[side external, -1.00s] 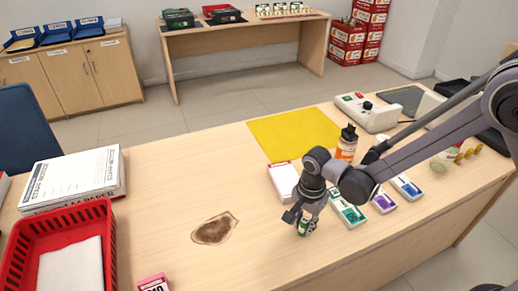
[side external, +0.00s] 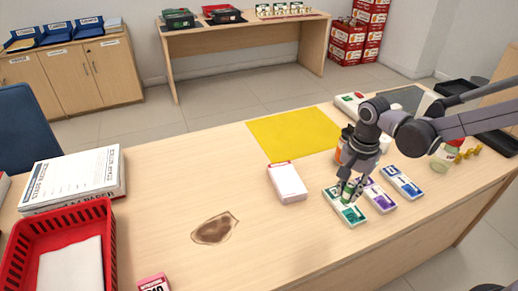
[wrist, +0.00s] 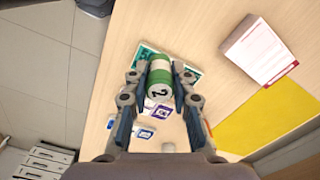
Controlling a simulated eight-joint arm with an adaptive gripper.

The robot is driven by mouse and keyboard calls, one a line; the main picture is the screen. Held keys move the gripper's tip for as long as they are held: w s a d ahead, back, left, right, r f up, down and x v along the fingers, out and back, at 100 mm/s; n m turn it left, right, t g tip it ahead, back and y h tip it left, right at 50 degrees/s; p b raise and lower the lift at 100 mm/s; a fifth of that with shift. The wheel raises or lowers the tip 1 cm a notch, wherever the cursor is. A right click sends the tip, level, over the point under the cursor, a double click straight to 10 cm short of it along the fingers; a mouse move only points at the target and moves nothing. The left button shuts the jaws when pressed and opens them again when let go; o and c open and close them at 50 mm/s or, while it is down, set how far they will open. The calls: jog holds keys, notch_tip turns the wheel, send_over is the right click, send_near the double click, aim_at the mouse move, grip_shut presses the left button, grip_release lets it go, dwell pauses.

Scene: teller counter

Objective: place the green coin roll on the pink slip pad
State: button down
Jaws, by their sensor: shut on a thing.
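My gripper (side external: 349,187) is shut on the green coin roll (wrist: 160,70), a short cylinder with green and white bands. The roll also shows small between the fingers in the side view (side external: 347,192). It is over or against the green-and-white pad (side external: 345,207); I cannot tell whether they touch. A pink-and-white pad or packet (side external: 153,284) lies far to the left of my gripper, cut off by the bottom edge in the side view. A white pad with a red edge (side external: 288,184) lies nearer, left of my gripper; it also shows in the wrist view (wrist: 258,52).
Purple (side external: 378,196) and blue (side external: 403,182) pads lie right of the green one. An orange-labelled bottle (side external: 345,146) stands close behind my gripper. A yellow mat (side external: 290,132) lies behind. A red basket (side external: 60,210) is at left. Bare counter surrounds a brown stain (side external: 214,229).

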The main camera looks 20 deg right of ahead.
jog(key=w+d+r, duration=0.2)
jog(key=w, duration=0.6)
jog(key=w+d+r, duration=0.2)
jog(key=w, duration=0.6)
send_over(287, 178)
jog(key=shift+n, duration=0.4)
notch_tip(287, 178, down, 7)
jog(key=shift+r, duration=0.1)
jog(key=shift+f, duration=2.05)
jog(key=c, duration=1.1)
grip_release()
jog(key=shift+f, duration=0.15)
